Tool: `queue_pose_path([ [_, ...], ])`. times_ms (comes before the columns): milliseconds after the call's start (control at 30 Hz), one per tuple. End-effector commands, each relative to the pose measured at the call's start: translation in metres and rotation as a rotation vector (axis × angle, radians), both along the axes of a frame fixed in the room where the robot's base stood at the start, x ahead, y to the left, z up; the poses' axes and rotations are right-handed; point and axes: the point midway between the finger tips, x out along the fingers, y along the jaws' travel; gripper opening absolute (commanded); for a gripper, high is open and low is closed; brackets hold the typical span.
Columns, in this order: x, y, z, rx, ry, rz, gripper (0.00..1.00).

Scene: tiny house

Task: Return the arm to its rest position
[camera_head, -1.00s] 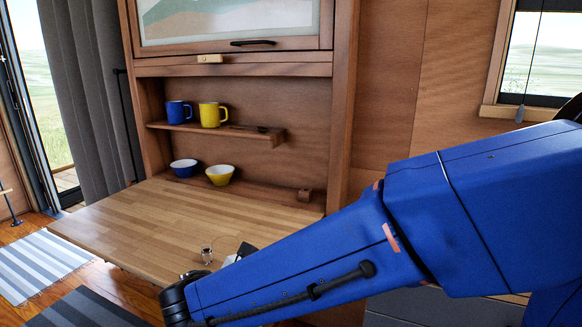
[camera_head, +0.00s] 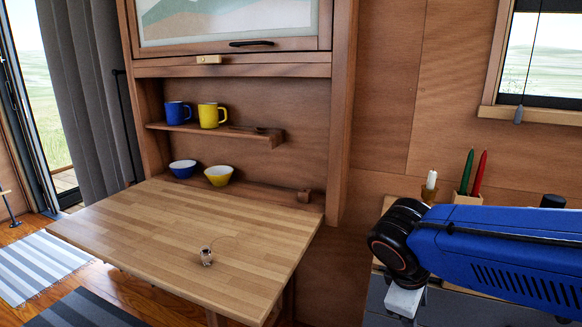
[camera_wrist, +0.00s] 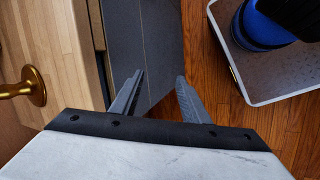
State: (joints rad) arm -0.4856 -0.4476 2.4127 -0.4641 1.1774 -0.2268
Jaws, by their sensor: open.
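My blue arm (camera_head: 500,255) reaches in from the right edge of the head view, folded back to the right side. Its black wrist joint (camera_head: 398,243) is beside the wooden table, with a pale gripper part (camera_head: 404,300) hanging below it; the fingers are not clear there. In the wrist view my gripper (camera_wrist: 159,82) points down with its two grey fingers apart and nothing between them. Beneath the fingers are a dark grey surface and wooden floorboards.
A counter with candles (camera_head: 465,172) lies behind my arm. A brass knob (camera_wrist: 30,86) shows at left in the wrist view.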

Motion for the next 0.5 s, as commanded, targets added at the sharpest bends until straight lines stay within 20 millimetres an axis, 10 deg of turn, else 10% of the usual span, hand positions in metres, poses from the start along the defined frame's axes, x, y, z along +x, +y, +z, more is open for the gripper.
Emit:
queue_pose_path([
  [500,-0.056,-0.032,-0.003,0.459,-0.223,-0.580,0.42],
])
